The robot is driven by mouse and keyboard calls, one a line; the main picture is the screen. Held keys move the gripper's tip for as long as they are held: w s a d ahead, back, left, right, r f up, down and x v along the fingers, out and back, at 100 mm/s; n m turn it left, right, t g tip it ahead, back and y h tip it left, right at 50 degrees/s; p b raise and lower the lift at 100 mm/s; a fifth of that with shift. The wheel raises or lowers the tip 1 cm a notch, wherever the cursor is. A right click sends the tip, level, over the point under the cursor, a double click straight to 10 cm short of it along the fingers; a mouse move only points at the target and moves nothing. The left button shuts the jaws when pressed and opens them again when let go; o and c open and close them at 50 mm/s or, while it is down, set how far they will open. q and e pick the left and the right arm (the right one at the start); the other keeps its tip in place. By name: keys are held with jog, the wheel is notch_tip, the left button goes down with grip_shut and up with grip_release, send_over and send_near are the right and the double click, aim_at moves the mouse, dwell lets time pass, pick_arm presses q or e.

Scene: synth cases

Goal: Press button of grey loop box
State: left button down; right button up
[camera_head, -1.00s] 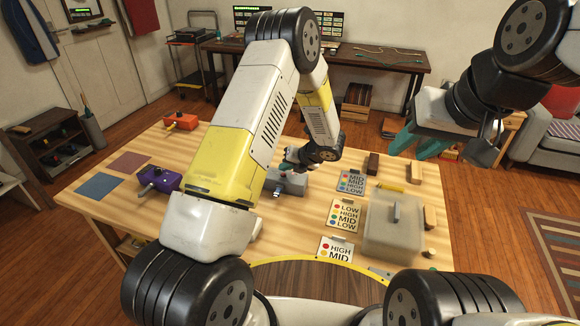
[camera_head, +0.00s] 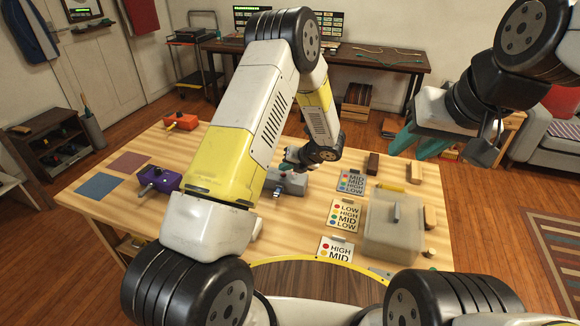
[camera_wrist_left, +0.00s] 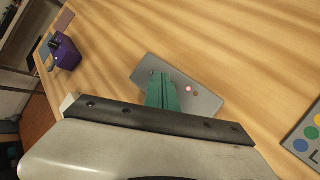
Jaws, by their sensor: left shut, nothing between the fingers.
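The grey loop box (camera_head: 292,186) sits on the wooden table, partly hidden behind my left arm. My left gripper (camera_head: 287,165) is shut and empty, its fingertips over the box's top. In the left wrist view its green fingers (camera_wrist_left: 162,92) point down onto the grey box (camera_wrist_left: 205,104). A red light (camera_wrist_left: 188,89) glows on the box beside the fingers. The button is not visible; whether the fingertips touch it I cannot tell. My right gripper (camera_head: 419,148) is open and empty, above the table's far right side.
A purple box (camera_head: 160,180) and an orange box (camera_head: 181,122) stand to the left. Cards with coloured dots (camera_head: 343,217) lie to the right, near a translucent grey case (camera_head: 392,232). Two flat mats (camera_head: 100,186) lie at the left; the table between is mostly clear.

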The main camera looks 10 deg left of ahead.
aim_at(285, 177)
pick_arm(q)
jog(key=shift+f, duration=0.1)
dwell(0.5)
jog(key=shift+f, duration=0.35)
dwell(0.3)
jog(key=shift+r, duration=0.45)
notch_tip(285, 177, up, 6)
dwell(0.8)
